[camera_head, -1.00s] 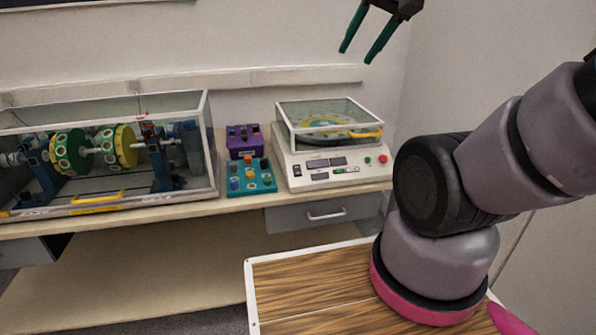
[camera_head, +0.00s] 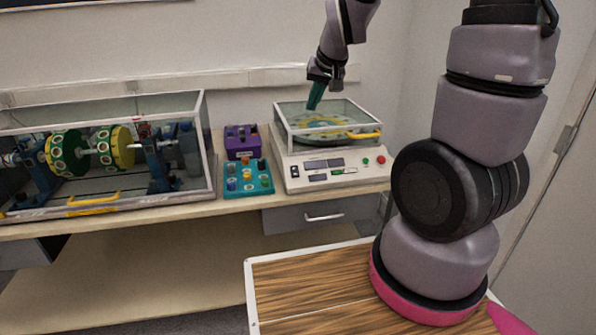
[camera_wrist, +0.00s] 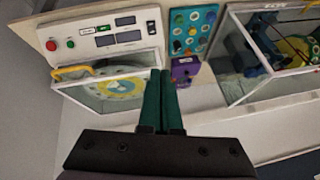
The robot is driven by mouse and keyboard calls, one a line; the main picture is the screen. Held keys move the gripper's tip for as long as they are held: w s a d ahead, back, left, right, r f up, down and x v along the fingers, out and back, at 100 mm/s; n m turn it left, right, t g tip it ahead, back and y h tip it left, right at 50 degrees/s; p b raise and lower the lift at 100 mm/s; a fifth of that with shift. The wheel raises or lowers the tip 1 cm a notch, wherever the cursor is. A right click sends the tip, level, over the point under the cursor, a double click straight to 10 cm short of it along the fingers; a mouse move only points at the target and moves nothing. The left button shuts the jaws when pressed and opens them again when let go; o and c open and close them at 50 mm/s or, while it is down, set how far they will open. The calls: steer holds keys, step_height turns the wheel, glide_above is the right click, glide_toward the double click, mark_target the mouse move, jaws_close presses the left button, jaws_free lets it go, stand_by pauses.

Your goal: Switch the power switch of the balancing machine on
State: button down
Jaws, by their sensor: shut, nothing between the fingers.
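The balancing machine (camera_head: 345,178) is a white box on the bench, with a clear lidded chamber (camera_head: 330,112) on top and a yellow handle (camera_head: 364,134). Its front panel has a black power switch (camera_head: 294,171) at the left end, dark displays (camera_head: 323,164), and green and red buttons at the right. The switch also shows in the wrist view (camera_wrist: 151,27); its position is too small to tell. My gripper (camera_head: 313,104) has teal fingers that are together and empty, above the chamber in the head view. The fingers also show in the wrist view (camera_wrist: 161,75).
A purple box (camera_head: 242,141) and a teal tray with coloured parts (camera_head: 249,189) sit left of the machine. A large glass-sided case with green and yellow rotors (camera_head: 150,201) fills the left of the bench. A drawer (camera_head: 285,220) is below the machine.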

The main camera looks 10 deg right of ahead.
mark_target(296, 175)
steer(key=w+f+n, duration=0.1)
steer(key=w+f, duration=0.1)
steer(key=f, duration=0.6)
steer(key=w+a+f+n+h, duration=0.1)
steer(key=w+f, duration=0.2)
steer(key=f, duration=0.4)
steer(key=shift+a+f, duration=0.2)
steer(key=shift+f, duration=0.2)
steer(key=shift+f, duration=0.1)
steer(key=x, duration=1.3)
steer(key=shift+w+d+f, duration=0.15)
steer(key=shift+w+f, duration=0.1)
steer(key=shift+w, duration=0.15)
steer(key=shift+f, duration=0.2)
steer(key=shift+w+r, duration=0.1)
steer(key=shift+r, duration=0.05)
steer(key=shift+r, duration=0.65)
